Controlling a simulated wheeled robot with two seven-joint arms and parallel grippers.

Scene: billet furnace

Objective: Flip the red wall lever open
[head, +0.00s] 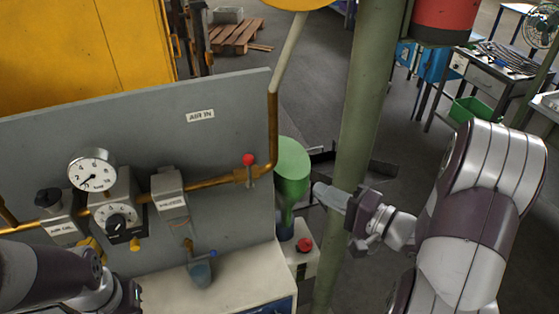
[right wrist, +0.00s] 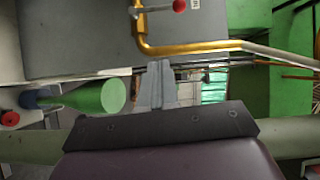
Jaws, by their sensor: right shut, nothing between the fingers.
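The red-knobbed wall lever (head: 249,160) sits on the brass pipe at the right part of the grey panel. Its short handle stands upright, crosswise to the pipe. The red knob also shows at the top edge of the right wrist view (right wrist: 179,5). My right gripper (head: 318,188) is shut and empty, to the right of and lower than the lever in the head view, clear of it. Its fingertips (right wrist: 158,68) show in the right wrist view, with the lever beyond them. My left arm shows at the lower left, but its fingers are not visible.
A green cylinder (head: 291,160) stands between the panel edge and my right gripper in the head view. A green-grey post (head: 360,100) rises just behind the gripper. A red button (head: 304,244) is below. A gauge (head: 92,170) and valves are on the panel's left.

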